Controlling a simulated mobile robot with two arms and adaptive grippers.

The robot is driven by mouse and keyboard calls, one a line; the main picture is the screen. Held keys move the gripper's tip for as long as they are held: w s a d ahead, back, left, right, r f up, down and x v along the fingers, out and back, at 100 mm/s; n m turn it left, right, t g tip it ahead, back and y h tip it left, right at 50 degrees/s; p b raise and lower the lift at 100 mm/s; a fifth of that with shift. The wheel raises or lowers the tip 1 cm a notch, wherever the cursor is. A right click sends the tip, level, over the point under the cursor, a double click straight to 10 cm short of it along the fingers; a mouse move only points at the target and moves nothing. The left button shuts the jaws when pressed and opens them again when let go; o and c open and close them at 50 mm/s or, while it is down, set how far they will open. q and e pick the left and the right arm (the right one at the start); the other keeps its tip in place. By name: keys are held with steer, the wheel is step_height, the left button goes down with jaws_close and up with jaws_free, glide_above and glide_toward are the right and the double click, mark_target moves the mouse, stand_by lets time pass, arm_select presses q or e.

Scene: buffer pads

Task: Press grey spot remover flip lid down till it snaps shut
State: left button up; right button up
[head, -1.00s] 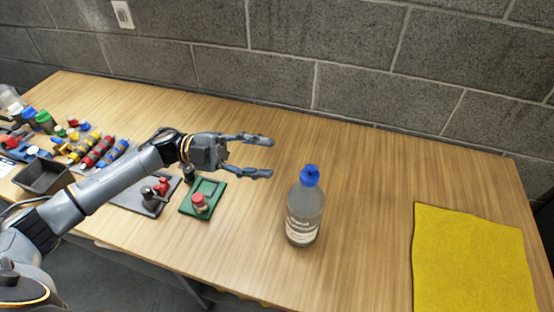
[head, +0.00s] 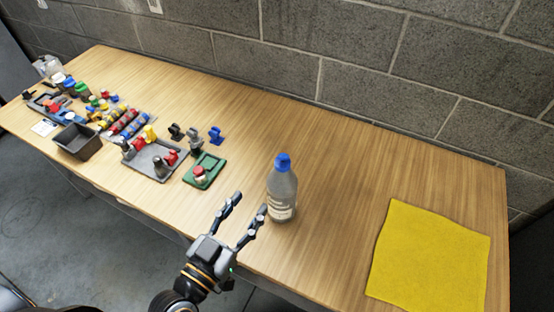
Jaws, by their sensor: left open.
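A translucent grey bottle (head: 283,197) with a white label stands upright on the wooden table near its front edge. Its blue lid (head: 283,162) sits on top. At this size I cannot tell whether the lid is open or shut. My left gripper (head: 250,203) is open and empty. It is at the table's front edge, to the lower left of the bottle, with its fingers pointing up and right towards it. The near fingertip looks close to the bottle's lower side; I cannot tell whether they touch. My right gripper is out of view.
A yellow cloth (head: 432,258) lies on the right. A green tray (head: 205,172) with a red-topped item, a grey tray (head: 152,163) with small parts, and a black bin (head: 76,141) are on the left. The table behind the bottle is clear up to the block wall (head: 400,85).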

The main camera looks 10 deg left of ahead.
arm_select(q)
steer(key=p, duration=0.2)
glide_toward(283, 157)
steer(key=p+x, duration=0.2)
steer(key=x, duration=0.5)
steer(key=shift+w+r, duration=0.15)
steer(key=shift+w, duration=0.25)
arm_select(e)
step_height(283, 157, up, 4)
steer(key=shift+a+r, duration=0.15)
